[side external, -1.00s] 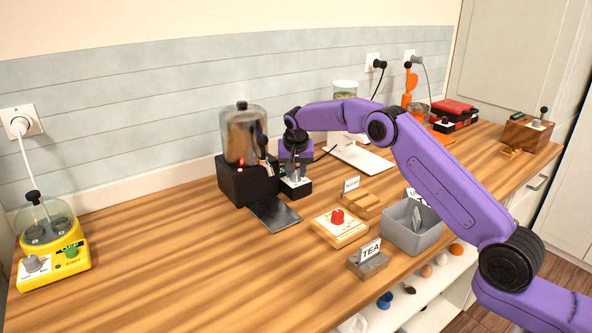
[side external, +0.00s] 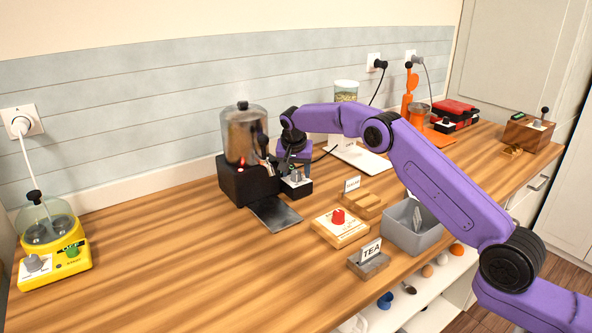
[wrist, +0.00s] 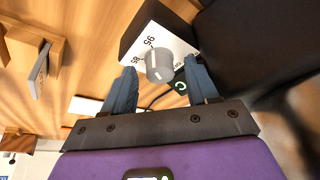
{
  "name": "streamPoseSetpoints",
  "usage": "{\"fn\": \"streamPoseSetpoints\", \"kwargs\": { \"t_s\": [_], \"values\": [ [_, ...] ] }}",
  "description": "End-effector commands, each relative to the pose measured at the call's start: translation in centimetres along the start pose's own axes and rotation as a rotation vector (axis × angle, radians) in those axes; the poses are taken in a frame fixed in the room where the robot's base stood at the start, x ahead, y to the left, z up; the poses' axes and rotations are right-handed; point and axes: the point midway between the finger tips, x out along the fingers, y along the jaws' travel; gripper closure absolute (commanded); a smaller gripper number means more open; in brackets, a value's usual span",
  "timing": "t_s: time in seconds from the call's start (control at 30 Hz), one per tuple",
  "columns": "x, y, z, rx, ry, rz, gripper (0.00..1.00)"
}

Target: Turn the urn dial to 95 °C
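The urn (side external: 243,135) has a metal tank on a black base. Its grey dial (side external: 296,177) is on a white plate on a black box at the base's right side. In the wrist view the dial (wrist: 161,66) is a round knob with a white line. The line's upper end lies close to the upside-down 95; the 85 is to its left. Exact alignment is hard to tell. My gripper (wrist: 160,64) is open, its two blue-grey fingers spread either side of the dial with visible gaps. In the side view my gripper (side external: 292,165) is at the dial, fingers partly hidden.
A dark drip tray (side external: 275,214) lies before the urn. A wooden block with a red knob (side external: 338,218), a grey bin (side external: 398,238) and a TEA sign (side external: 371,250) stand in front. A yellow appliance (side external: 52,250) is far left. The counter's left middle is clear.

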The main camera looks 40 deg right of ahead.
Motion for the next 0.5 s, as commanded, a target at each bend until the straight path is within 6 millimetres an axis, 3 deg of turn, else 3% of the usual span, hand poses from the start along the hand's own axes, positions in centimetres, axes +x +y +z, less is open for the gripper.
{"fn": "streamPoseSetpoints", "kwargs": {
  "t_s": [0.27,0.5],
  "values": [
    [-0.2,0.0,-0.1,-0.001,0.002,-0.002,0.42],
    [-3.0,-0.1,-0.1,-0.002,0.004,-0.004,0.42]
  ]
}}
